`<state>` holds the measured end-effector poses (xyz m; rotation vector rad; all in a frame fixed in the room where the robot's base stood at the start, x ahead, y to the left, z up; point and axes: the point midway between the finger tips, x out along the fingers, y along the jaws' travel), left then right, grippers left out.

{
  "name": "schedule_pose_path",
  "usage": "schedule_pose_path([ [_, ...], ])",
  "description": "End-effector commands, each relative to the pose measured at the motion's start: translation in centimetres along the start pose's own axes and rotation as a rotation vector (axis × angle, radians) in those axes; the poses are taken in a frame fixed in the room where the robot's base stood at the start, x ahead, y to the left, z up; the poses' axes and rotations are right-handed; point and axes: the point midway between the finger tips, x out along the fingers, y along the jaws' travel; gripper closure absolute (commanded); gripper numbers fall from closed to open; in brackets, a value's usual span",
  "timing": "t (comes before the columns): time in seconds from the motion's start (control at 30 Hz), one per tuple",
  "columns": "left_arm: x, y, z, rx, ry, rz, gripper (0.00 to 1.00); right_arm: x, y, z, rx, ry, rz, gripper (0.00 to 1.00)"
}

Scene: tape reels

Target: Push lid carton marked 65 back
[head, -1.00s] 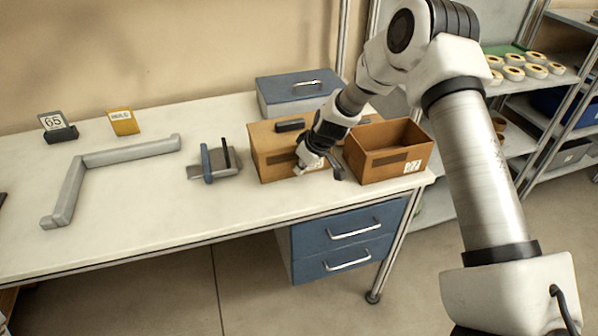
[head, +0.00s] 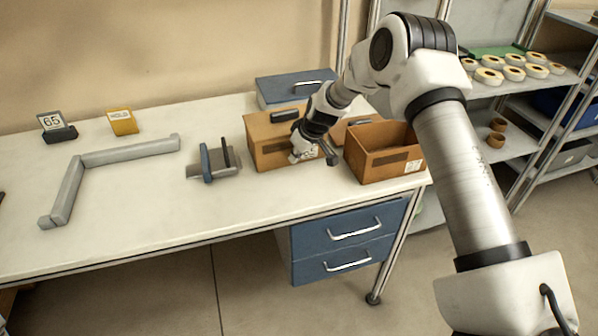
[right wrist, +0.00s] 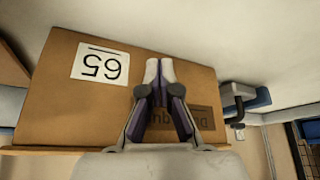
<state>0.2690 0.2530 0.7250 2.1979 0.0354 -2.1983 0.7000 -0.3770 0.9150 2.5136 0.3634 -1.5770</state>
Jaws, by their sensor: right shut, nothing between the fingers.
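The brown lid carton (head: 268,152) stands upright on the white table, with a dark handle on top. In the right wrist view its face (right wrist: 60,115) fills most of the picture, with a white label reading 65 (right wrist: 101,65) upside down. My right gripper (head: 303,157) is at the carton's front face, hiding its right part in the head view. In the right wrist view the fingers (right wrist: 160,68) are shut, empty and reach the carton face beside the label; they appear to touch it. My left gripper is not in view.
An open brown carton (head: 385,168) stands close on the right. A grey-blue box (head: 285,92) stands behind. A tape dispenser (head: 213,163) is to the left, with a grey angled bar (head: 120,154) and a 65 sign (head: 54,122) beyond. Table space behind the carton is narrow.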

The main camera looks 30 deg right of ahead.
Motion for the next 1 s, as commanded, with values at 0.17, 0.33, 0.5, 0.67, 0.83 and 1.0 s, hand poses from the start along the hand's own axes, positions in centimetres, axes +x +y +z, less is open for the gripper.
schedule_pose_path([
  [0.17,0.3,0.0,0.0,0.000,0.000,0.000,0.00,0.4,0.5,-0.7,-0.001,0.001,0.001,1.00],
  [0.33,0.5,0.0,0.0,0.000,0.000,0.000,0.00,0.7,0.8,-1.4,-0.002,0.000,0.001,1.00],
  [0.5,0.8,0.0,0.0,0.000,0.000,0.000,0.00,1.1,1.3,-2.0,-0.001,0.001,0.001,1.00],
  [0.67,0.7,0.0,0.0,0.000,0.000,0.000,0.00,0.9,1.2,-1.9,0.000,0.000,0.000,1.00],
  [0.83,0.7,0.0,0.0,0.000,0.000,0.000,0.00,0.3,0.4,-0.6,0.000,-0.001,-0.002,1.00],
  [1.0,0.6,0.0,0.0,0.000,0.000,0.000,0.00,-0.3,-0.4,0.6,0.001,-0.001,-0.001,1.00],
])
